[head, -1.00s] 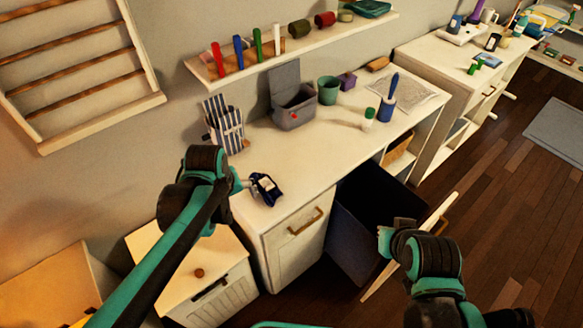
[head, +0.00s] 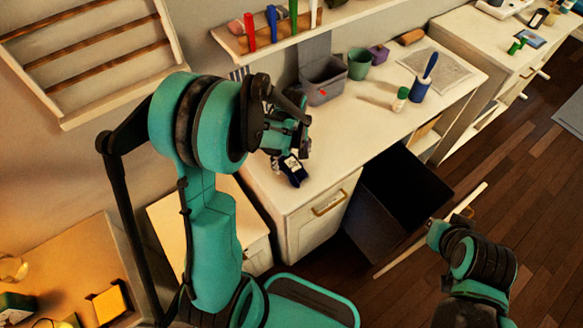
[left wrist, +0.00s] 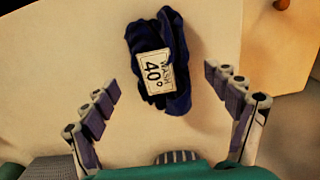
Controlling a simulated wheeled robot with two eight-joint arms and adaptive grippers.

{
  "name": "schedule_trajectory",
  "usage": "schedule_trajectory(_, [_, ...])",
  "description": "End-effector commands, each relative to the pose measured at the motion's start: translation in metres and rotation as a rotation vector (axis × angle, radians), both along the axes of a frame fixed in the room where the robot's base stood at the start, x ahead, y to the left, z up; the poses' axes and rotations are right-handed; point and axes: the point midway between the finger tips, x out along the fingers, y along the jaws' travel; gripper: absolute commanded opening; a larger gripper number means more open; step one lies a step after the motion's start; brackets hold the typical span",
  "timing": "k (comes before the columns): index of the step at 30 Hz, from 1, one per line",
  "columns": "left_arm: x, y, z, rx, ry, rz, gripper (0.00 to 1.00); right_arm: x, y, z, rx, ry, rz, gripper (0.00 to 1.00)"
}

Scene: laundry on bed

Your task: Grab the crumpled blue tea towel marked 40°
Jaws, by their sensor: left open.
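The crumpled dark blue tea towel (head: 292,170) lies on the left end of the white countertop. In the left wrist view the towel (left wrist: 176,50) shows a white label reading "WASH 40°". My left gripper (head: 290,146) is just above and behind the towel in the head view. In the left wrist view my left gripper (left wrist: 165,95) is open, its fingers apart on either side, with the towel ahead between and beyond the tips. It does not touch the towel. My right gripper (head: 436,236) is low at the right, over the floor side; its fingers are not clear.
A grey open bin (head: 322,80), a green cup (head: 359,63) and a blue brush (head: 423,82) stand farther along the counter. A shelf (head: 270,38) with coloured markers hangs above. A dark bin (head: 395,205) stands below the counter's front.

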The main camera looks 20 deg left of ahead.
Motion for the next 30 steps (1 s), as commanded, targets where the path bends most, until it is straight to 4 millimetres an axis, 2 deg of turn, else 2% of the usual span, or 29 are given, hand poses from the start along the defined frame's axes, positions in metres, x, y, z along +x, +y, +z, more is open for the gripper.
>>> schedule_trajectory(1, [0.001, 0.001, -0.013, 0.0, 0.0, 0.0, 0.87, 0.0, 0.0, -0.008, 0.0, 0.0, 0.0, 0.0])
schedule_trajectory(4, [0.0, 0.0, -0.025, 0.0, 0.0, 0.0, 0.87, 0.0, 0.0, -0.012, 0.0, 0.0, 0.0, 0.0])
schedule_trajectory(11, [0.0, 0.0, -0.026, 0.0, 0.0, -0.001, 0.87, 0.0, 0.0, -0.011, 0.0, 0.0, 0.0, 0.0])
schedule_trajectory(14, [0.0, 0.0, -0.026, 0.0, 0.0, -0.001, 0.66, 0.0, 0.0, -0.011, 0.0, 0.0, 0.0, 0.0])
schedule_trajectory(18, [0.0, 0.0, -0.026, 0.0, 0.0, -0.001, 0.31, 0.0, 0.0, -0.011, 0.0, 0.0, 0.0, 0.0])
schedule_trajectory(30, [0.0, 0.0, -0.021, 0.0, 0.0, -0.001, 0.31, 0.0, 0.0, -0.009, 0.0, 0.0, 0.0, 0.0])
